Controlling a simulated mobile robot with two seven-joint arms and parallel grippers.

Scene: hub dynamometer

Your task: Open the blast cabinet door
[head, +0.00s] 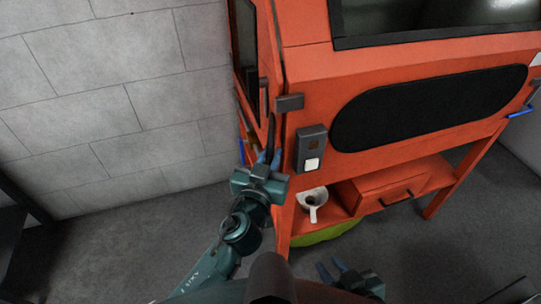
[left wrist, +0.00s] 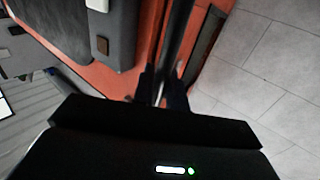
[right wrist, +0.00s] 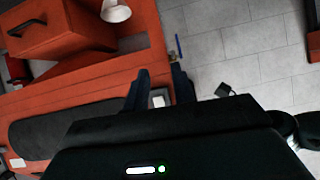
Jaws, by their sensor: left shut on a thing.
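The orange blast cabinet (head: 310,60) fills the upper right of the head view. Its door (head: 267,30), with a dark window, is on the left side, seen at a steep angle. My left gripper (head: 268,157) is at the cabinet's near left corner, shut on a dark upright bar-shaped handle (head: 272,130). In the left wrist view the handle (left wrist: 177,45) runs between the fingertips, close to the orange side. I cannot tell whether the door is ajar. My right gripper (head: 328,270) is low in front of the cabinet, its fingers apart and empty; they also show in the right wrist view (right wrist: 157,85).
A grey switch box (head: 311,148) with a white button sits on the front corner. A black oval panel (head: 430,108) spans the front. Below are a white cup-like item (head: 312,200) and an orange drawer (head: 395,188). A block wall (head: 100,100) stands left; floor between is clear.

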